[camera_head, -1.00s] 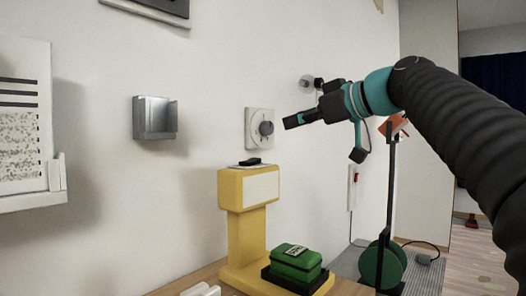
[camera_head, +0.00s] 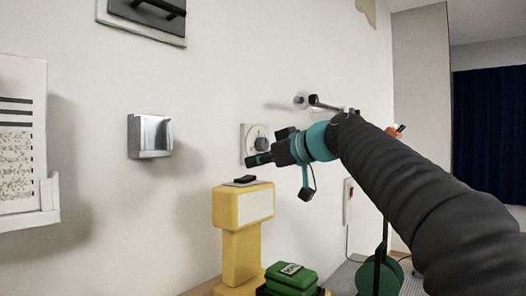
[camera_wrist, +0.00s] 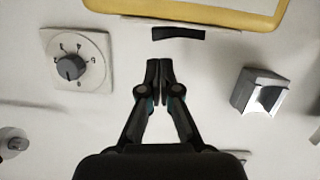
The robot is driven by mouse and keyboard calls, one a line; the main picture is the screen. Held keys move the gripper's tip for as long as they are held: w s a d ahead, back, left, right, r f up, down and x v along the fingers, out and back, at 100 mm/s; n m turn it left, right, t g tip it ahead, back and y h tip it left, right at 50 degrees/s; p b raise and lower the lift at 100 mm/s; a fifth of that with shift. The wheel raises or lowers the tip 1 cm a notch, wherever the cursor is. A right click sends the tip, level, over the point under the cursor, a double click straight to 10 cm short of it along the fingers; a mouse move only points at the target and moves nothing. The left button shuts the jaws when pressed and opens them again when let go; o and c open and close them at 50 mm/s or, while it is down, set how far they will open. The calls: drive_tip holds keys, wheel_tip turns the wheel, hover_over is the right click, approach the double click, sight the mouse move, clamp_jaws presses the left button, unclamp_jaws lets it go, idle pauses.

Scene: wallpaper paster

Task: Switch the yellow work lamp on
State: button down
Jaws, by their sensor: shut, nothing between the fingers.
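The yellow work lamp (camera_head: 236,240) stands on a surface at lower centre, with a pale front panel (camera_head: 256,205) that shows no clear glow. A black rocker switch (camera_head: 243,179) sits on its flat top and looks tilted. In the wrist view the lamp's yellow edge (camera_wrist: 200,10) is at the top, with the black switch (camera_wrist: 178,34) below it. My gripper (camera_head: 251,161) is shut and empty, above the lamp's top and a little apart from the switch. In the wrist view the closed fingertips (camera_wrist: 159,66) are just below and left of the switch.
A round dial on a square plate (camera_head: 249,131) is on the wall behind my gripper. A metal holder (camera_head: 150,137) is on the wall to the left. A green box (camera_head: 290,278) sits beside the lamp's base. A pale shelf (camera_head: 30,215) is at far left.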

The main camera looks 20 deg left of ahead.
drive_tip(key=shift+w+f, duration=0.15)
drive_tip(key=shift+f, duration=0.65)
drive_tip(key=shift+f+m, duration=0.3)
drive_tip(key=shift+m, duration=0.1)
drive_tip(key=shift+w+r, duration=0.15)
drive_tip(key=shift+r, duration=0.35)
wheel_tip(320, 180, up, 4)
drive_tip(key=p, duration=0.3)
drive_tip(key=shift+w+d+f, duration=0.15)
drive_tip(key=shift+f, duration=0.05)
drive_tip(key=b+v, duration=0.1)
drive_tip(key=v, duration=0.9)
drive_tip(key=shift+w+d+f+b, duration=0.2)
drive_tip(key=shift+w+f+b, duration=0.05)
drive_tip(key=shift+f+b, duration=0.1)
